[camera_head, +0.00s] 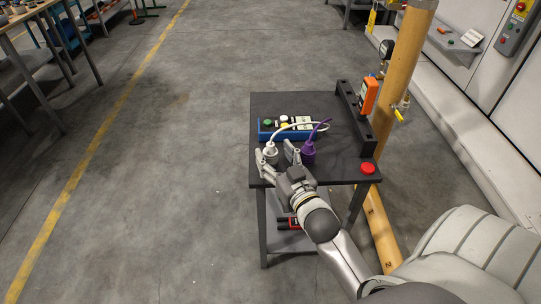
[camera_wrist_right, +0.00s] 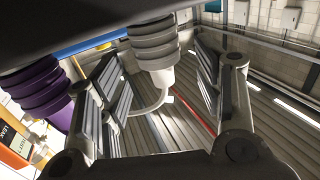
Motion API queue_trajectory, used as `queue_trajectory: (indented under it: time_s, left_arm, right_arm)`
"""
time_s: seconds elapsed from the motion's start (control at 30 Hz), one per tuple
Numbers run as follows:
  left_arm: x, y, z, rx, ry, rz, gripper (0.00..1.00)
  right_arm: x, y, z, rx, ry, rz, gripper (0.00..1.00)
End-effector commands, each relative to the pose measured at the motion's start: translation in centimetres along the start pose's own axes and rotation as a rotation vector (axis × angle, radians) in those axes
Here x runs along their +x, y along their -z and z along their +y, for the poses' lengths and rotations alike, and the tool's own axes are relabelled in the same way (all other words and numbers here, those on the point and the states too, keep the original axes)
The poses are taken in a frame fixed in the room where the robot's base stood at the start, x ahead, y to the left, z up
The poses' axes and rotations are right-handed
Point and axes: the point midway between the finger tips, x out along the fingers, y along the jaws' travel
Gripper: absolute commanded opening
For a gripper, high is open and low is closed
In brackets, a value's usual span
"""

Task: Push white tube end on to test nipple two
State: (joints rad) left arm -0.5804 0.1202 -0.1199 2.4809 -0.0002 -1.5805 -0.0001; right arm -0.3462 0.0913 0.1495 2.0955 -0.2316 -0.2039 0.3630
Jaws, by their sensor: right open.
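The white tube end (camera_head: 271,154) is a ribbed, pale connector near the table's front edge, with its white tube (camera_head: 310,126) arching up and right. My right gripper (camera_head: 277,154) is open at the front edge, its fingers on either side of this end. In the right wrist view the ribbed white end (camera_wrist_right: 155,45) sits between the open fingers (camera_wrist_right: 160,65), with a gap showing on both sides. A purple ribbed tube end (camera_head: 308,153) stands just right of the gripper. I cannot tell which part is test nipple two. My left gripper is out of view.
A black rail (camera_head: 354,115), an orange meter (camera_head: 370,95) and a red button (camera_head: 367,168) are on the right. A yellow pipe (camera_head: 400,50) rises beside the table.

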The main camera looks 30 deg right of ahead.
Motion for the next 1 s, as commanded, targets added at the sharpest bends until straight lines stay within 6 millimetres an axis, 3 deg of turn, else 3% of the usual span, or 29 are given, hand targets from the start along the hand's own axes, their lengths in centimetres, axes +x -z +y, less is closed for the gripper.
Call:
queue_trajectory:
  time_s: [0.2, 0.5, 0.9, 1.0]
  left_arm:
    - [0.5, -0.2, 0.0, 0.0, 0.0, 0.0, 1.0]
    - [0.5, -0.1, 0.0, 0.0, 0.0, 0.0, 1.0]
    - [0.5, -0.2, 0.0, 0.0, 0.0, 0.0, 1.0]
    - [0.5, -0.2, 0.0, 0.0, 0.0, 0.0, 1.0]
  right_arm:
    - [2.5, 0.1, -0.1, 0.0, 0.001, 0.001, 0.6]
    - [2.8, 0.1, -0.1, 0.0, 0.001, -0.001, 0.59]
    - [2.8, 0.1, -0.1, 0.0, 0.001, -0.001, 0.08]
    - [2.8, 0.1, -0.1, 0.0, 0.001, 0.0, 0.07]
